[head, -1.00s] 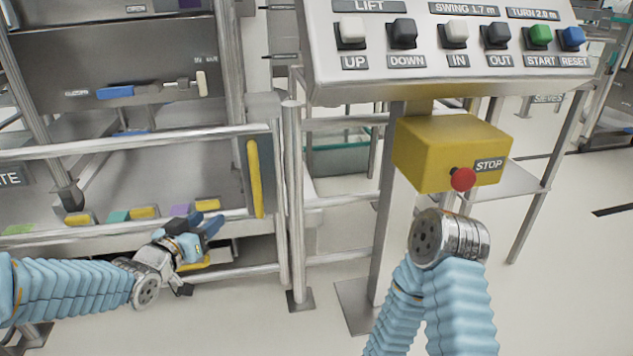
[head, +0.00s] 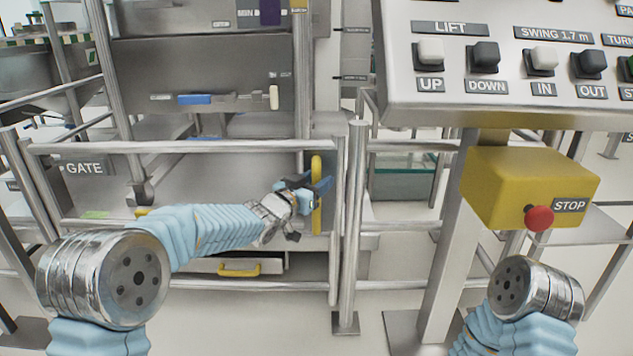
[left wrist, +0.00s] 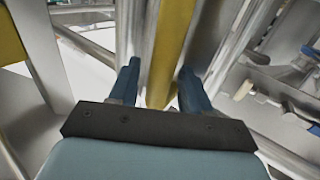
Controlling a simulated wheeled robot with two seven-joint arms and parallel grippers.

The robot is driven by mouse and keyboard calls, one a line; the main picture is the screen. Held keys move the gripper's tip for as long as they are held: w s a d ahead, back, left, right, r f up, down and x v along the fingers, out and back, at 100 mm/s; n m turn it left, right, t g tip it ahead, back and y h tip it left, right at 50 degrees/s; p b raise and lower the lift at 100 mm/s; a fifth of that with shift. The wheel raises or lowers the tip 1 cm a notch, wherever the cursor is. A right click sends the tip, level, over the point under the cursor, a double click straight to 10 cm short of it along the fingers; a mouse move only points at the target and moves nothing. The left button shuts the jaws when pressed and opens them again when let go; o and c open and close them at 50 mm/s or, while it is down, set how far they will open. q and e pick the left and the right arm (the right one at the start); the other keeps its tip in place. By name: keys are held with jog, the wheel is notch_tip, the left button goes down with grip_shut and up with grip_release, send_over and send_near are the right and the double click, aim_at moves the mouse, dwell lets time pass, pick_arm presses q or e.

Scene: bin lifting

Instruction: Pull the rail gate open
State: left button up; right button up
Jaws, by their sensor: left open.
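The rail gate (head: 200,147) is a metal frame of horizontal rails with a GATE sign at its left. Its yellow vertical handle (head: 317,170) is on the plate at the gate's right end, next to an upright post. My left gripper (head: 318,189) is open at the handle, its blue fingers reaching around it. In the left wrist view the handle (left wrist: 170,50) runs between the two spread fingers (left wrist: 160,88); I cannot tell whether either touches it. My right arm shows at lower right, but its gripper is not visible.
A control panel (head: 510,95) with several buttons stands at upper right. Below it is a yellow box (head: 495,190) with a red STOP button (head: 539,217). Metal cabinets and a yellow-handled drawer (head: 240,269) lie behind the gate. Open floor shows at lower right.

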pick_arm(q)
jog(key=shift+w+d, duration=0.1)
jog(key=shift+w, duration=0.05)
jog(key=shift+c, duration=0.5)
grip_shut()
